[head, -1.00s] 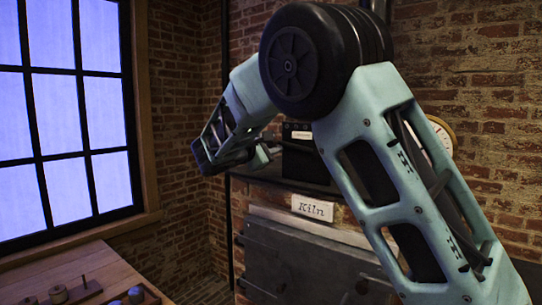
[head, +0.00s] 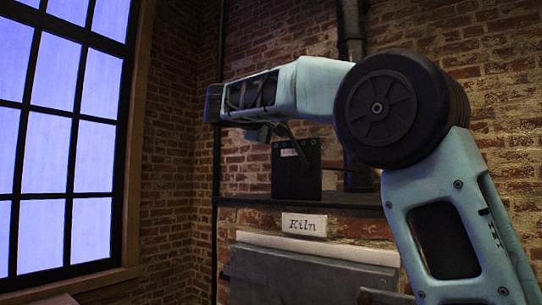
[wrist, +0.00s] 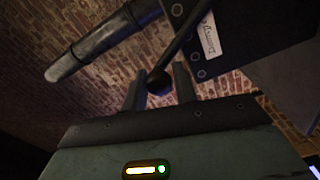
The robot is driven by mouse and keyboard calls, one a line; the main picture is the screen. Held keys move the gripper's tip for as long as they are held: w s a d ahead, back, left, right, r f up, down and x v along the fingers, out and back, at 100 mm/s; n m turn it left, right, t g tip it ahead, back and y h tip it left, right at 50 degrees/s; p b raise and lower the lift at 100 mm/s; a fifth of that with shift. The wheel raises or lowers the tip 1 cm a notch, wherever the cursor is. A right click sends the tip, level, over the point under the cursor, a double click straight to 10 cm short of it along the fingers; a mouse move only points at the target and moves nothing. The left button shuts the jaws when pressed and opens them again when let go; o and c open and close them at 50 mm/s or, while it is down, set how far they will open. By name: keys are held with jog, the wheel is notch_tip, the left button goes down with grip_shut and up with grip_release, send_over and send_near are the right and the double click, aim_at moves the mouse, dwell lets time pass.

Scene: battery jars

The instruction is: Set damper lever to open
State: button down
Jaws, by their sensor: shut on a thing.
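The damper is a dark upright plate (head: 296,170) with a small white label, standing on the shelf above the kiln. Its lever (wrist: 178,48) is a thin dark rod ending in a black ball knob (wrist: 158,82). In the wrist view the rod slants from the labelled plate (wrist: 190,25) down to the knob. My gripper (wrist: 160,88) has its two fingers on either side of the knob and is shut on it. In the head view my gripper (head: 268,132) is at the upper left of the plate, its fingers mostly hidden by my arm.
A dark pipe (head: 352,60) rises behind the plate. A tall window (head: 75,140) is at the left.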

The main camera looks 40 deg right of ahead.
jog(key=shift+s+d+r+m+b, duration=0.2)
jog(key=shift+s+d+m+b, duration=0.15)
jog(key=shift+s+m+b, duration=0.7)
jog(key=shift+s+d+r+m+b, duration=0.15)
jog(key=shift+s+d+m+b, duration=0.15)
jog(key=shift+s+m+b, duration=0.7)
jog(key=shift+s+d+r+m+b, duration=0.2)
jog(key=shift+s+d+m+b, duration=0.25)
jog(key=shift+b, duration=1.05)
jog(key=shift+s+a, duration=0.1)
jog(key=c, duration=1.1)
grip_release()
jog(key=shift+c, duration=0.2)
jog(key=shift+r, duration=0.1)
jog(key=b+v, duration=0.1)
jog(key=v, duration=1.6)
jog(key=shift+a+b, duration=0.15)
jog(key=shift+b, duration=0.15)
